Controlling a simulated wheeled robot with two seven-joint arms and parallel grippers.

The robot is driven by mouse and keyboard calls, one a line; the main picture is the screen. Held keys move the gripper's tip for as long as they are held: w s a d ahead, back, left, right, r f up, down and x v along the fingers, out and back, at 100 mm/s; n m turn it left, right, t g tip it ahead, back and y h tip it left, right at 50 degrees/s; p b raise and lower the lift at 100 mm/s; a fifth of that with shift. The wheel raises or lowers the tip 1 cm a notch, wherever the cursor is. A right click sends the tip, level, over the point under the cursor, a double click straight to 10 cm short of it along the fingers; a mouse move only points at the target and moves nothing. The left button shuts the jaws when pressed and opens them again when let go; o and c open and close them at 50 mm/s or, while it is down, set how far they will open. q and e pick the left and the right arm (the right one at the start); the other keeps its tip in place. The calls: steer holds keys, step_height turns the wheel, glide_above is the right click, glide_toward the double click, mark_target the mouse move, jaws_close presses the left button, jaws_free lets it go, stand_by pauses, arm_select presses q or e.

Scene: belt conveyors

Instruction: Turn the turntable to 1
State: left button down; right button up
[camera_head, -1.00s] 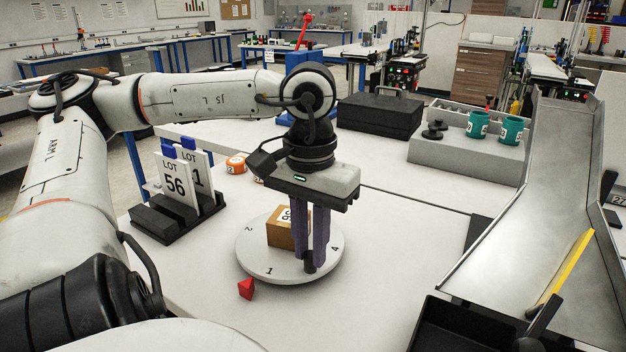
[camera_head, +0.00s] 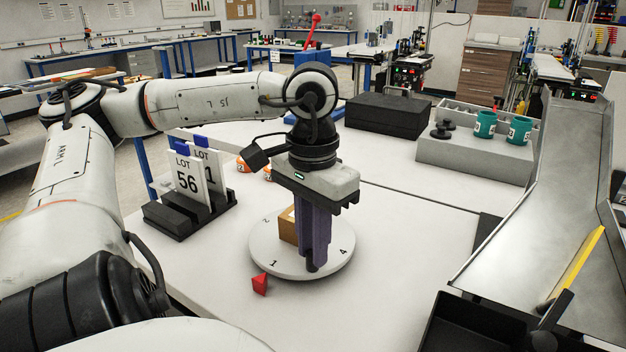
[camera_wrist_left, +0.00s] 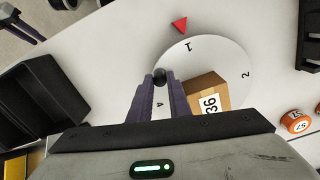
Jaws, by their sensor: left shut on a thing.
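The white round turntable (camera_head: 290,266) lies on the table, with its number 1 beside a red pointer (camera_head: 260,285) at its near left edge. In the left wrist view the pointer (camera_wrist_left: 180,25) sits close outside the 1 on the turntable (camera_wrist_left: 212,56). My left gripper (camera_head: 313,262) points down and is shut on a black knob (camera_wrist_left: 160,75) near the rim, on the side of the 4. A brown box (camera_head: 287,226) labelled 36 stands on the turntable, partly hidden behind the fingers; it shows better in the left wrist view (camera_wrist_left: 204,90).
A black rack (camera_head: 190,212) with LOT cards stands left of the turntable. Orange numbered pieces (camera_wrist_left: 296,121) lie behind it. Teal cups (camera_head: 485,124) stand on a grey block (camera_head: 470,160) at back right. A metal chute (camera_head: 545,200) and black bin (camera_head: 465,325) are on the right.

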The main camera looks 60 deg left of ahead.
arm_select(q)
steer(key=c, duration=1.7)
jaws_free()
steer(key=shift+s, duration=0.1)
steer(key=shift+o, duration=0.2)
steer(key=shift+r, duration=0.15)
step_height(320, 180, up, 10)
steer(key=p, duration=0.1)
steer(key=shift+p, duration=0.3)
